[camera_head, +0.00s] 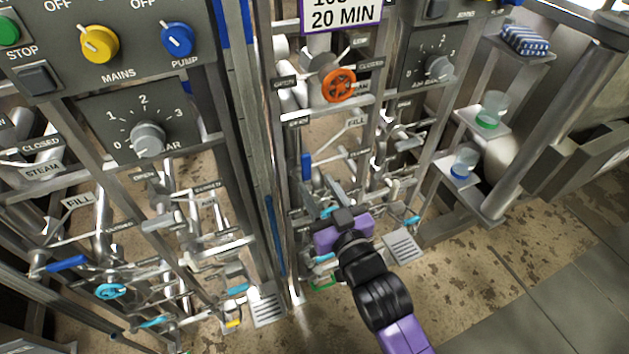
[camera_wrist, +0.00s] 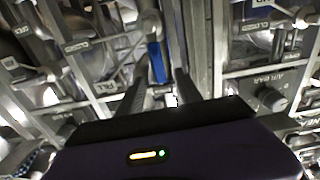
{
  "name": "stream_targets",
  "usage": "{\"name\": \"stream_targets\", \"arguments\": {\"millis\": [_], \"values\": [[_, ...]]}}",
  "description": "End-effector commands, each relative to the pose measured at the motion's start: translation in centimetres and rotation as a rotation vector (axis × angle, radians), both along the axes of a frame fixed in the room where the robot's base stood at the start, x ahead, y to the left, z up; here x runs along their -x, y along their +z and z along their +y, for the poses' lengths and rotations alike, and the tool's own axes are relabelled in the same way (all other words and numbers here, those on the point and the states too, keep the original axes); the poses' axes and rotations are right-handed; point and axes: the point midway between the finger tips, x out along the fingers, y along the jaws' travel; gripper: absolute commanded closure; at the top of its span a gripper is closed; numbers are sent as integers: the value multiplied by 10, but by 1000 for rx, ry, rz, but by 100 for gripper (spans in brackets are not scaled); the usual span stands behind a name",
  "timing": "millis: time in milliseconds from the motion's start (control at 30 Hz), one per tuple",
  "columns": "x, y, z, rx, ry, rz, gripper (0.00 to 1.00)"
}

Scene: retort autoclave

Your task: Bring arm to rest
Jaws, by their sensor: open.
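My gripper (camera_head: 328,198) is at the end of my purple and black arm, in front of the lower part of the right-hand valve panel in the head view. In the wrist view its two fingers (camera_wrist: 160,92) are apart. A blue lever handle (camera_wrist: 157,63) shows beyond the fingers, between them in the picture. I cannot tell whether anything touches it. In the head view the blue lever handle (camera_head: 307,166) stands upright just above and left of my gripper. My gripper hides part of the pipes and valves behind it.
An orange handwheel (camera_head: 339,85) sits higher on this panel. A second panel at left has a yellow knob (camera_head: 99,44), a grey dial (camera_head: 148,139) and a blue lever (camera_head: 66,263). Shelves at right hold a green-bottomed cup (camera_head: 492,110) and a blue-bottomed cup (camera_head: 464,164). Open floor lies at lower right.

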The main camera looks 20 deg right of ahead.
Motion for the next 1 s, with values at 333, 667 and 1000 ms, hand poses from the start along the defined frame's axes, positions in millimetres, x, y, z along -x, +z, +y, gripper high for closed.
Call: {"name": "stream_targets", "arguments": {"millis": [333, 667, 1000], "values": [[1, 0, 0, 0, 0, 0, 58], [3, 25, 2, 10, 8, -71, 58], [98, 26, -2, 2, 14, -111, 58]]}}
